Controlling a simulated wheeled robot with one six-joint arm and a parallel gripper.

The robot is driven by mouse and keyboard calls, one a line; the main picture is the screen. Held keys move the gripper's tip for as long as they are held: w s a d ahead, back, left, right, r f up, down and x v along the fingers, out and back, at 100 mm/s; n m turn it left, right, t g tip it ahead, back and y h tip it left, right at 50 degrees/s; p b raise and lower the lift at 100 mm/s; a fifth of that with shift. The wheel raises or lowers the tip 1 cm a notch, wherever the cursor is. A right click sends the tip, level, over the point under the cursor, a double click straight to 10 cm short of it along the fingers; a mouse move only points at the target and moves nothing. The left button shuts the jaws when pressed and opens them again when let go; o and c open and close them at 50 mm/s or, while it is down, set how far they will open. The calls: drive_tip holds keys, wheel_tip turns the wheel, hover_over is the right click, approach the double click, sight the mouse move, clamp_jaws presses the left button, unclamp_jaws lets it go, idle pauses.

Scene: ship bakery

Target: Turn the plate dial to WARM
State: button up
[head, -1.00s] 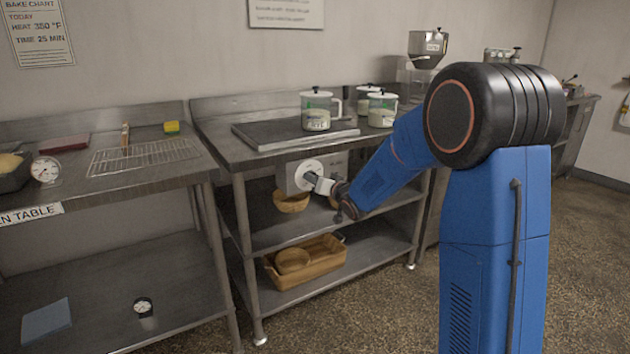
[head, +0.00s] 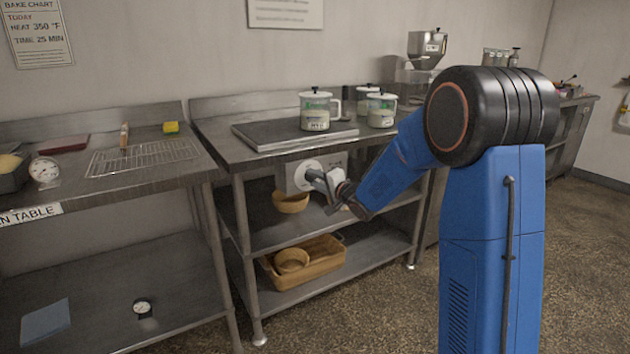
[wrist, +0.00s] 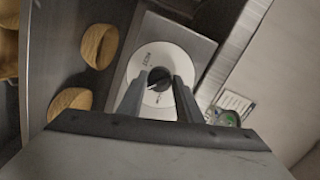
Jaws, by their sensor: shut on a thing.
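The plate dial is a black knob (wrist: 159,78) on a round white face (wrist: 150,62) with dark lettering too small to read. It sits on the front of a grey control box (head: 335,161) under the counter edge. My gripper (wrist: 160,84) is at the dial, its two dark fingers on either side of the knob and shut on it. In the head view my gripper (head: 318,178) reaches the dial from the right and covers part of its face. The dial's setting cannot be read. The dark flat plate (head: 275,134) lies on the counter above the box.
Wooden bowls (head: 290,203) and a basket (head: 322,265) sit on shelves below the dial. A steel table (head: 110,178) with a wire rack stands at left.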

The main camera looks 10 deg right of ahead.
drive_tip(key=shift+f+m, duration=0.1)
drive_tip(key=shift+m, duration=0.6)
drive_tip(key=o, duration=1)
drive_tip(key=v, duration=1.7)
drive_tip(key=shift+s+d, duration=0.2)
